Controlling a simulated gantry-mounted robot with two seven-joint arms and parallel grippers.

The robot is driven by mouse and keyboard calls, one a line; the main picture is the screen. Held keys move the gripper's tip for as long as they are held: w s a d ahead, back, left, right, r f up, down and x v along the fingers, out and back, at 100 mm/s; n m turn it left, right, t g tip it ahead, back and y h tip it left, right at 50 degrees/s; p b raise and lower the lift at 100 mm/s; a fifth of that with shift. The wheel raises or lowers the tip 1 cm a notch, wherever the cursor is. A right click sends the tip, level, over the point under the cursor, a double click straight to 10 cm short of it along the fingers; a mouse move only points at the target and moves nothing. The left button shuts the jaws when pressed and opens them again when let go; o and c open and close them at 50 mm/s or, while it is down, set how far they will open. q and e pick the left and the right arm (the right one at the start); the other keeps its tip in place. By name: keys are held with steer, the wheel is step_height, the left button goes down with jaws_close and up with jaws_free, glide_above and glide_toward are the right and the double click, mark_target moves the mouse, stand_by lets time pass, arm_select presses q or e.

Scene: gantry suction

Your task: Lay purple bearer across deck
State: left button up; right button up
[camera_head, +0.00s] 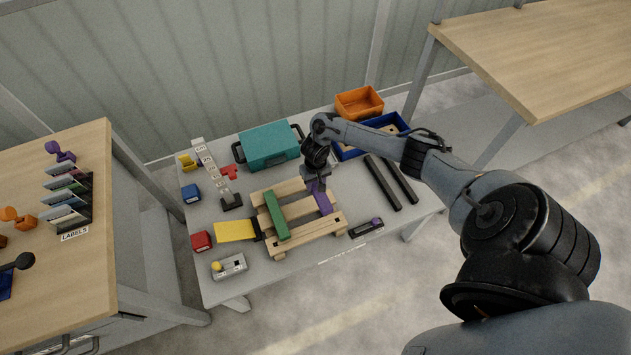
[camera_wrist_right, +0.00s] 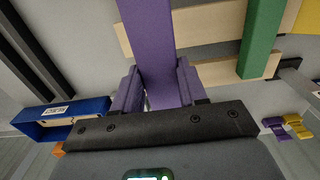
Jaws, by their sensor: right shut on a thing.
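The purple bearer (camera_head: 323,202) is a long bar over the right part of the slatted wooden deck (camera_head: 310,233), roughly in line with the green bearer (camera_head: 276,216) that lies across the slats to its left. My right gripper (camera_head: 317,184) is shut on the purple bearer near its far end. In the right wrist view the purple bearer (camera_wrist_right: 147,38) runs from between the fingers (camera_wrist_right: 157,88) out over the pale slats (camera_wrist_right: 212,18). I cannot tell whether it touches the slats. The green bearer (camera_wrist_right: 260,38) also shows there. My left gripper is not in view.
A teal case (camera_head: 268,146) stands behind the deck, and a yellow plate (camera_head: 234,231) lies left of it. Two black bars (camera_head: 383,183) lie to the right. Blue (camera_head: 346,155) and orange bins (camera_head: 359,102) stand at the back right. A black holder (camera_head: 366,228) sits near the front edge.

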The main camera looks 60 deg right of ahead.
mark_target(315, 191)
step_height(315, 191, down, 2)
steer(key=shift+a+f+b, duration=0.1)
steer(key=shift+f+b, duration=0.15)
steer(key=shift+b, duration=0.7)
steer(key=shift+f+b, duration=0.85)
steer(key=shift+f, duration=0.75)
steer(key=shift+p, duration=0.4)
steer(key=shift+p, duration=0.45)
steer(key=shift+p, duration=0.4)
